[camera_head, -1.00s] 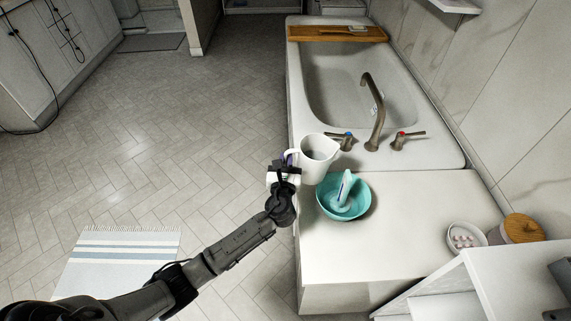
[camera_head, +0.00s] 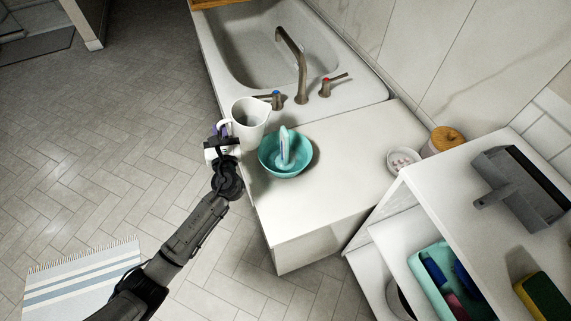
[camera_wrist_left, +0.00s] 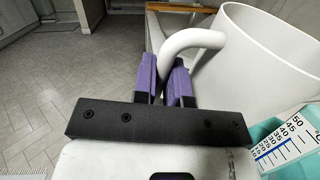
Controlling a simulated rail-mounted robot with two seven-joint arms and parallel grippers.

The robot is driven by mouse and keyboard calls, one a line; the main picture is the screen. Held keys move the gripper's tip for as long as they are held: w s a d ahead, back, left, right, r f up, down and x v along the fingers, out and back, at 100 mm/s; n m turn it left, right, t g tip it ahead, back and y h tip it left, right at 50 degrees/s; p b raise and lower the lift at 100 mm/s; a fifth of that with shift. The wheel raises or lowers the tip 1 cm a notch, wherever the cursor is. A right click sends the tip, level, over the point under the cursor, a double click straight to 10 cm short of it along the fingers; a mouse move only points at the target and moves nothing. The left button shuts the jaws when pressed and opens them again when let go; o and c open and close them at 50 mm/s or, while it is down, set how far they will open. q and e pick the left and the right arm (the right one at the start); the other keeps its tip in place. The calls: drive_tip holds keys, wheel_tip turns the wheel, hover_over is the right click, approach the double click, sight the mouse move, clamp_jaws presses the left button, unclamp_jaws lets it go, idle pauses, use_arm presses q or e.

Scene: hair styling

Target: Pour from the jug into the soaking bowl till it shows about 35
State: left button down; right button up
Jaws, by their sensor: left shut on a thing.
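The white jug (camera_head: 250,126) is upright at the counter's left edge, its spout toward the back right. My left gripper (camera_head: 224,139) is shut on its handle; the left wrist view shows the purple fingers (camera_wrist_left: 166,84) on either side of the white handle (camera_wrist_left: 193,40). The teal soaking bowl (camera_head: 270,168) stands on the counter just right of the jug, close to it. A pale upright scale (camera_head: 284,147) stands in the bowl. My right gripper is out of view.
Behind the jug is a bathtub (camera_head: 228,50) with a tall tap (camera_head: 301,68). A small dish (camera_head: 403,161) and a wooden-lidded jar (camera_head: 446,137) sit at the right. A white shelf unit (camera_head: 437,195) stands at front right. The counter right of the bowl is clear.

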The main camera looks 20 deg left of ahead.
use_arm(q)
drive_tip(key=shift+r, duration=0.3)
drive_tip(key=shift+d, duration=0.1)
drive_tip(key=shift+s+d+r+m+t, duration=0.1)
drive_tip(key=shift+d+r+m+t, duration=0.3)
drive_tip(key=shift+m+t, duration=0.2)
drive_tip(key=shift+b, duration=0.3)
drive_tip(key=shift+s+d+r+m+t+b, duration=0.1)
drive_tip(key=shift+d+m+t+b, duration=0.3)
drive_tip(key=shift+m, duration=0.2)
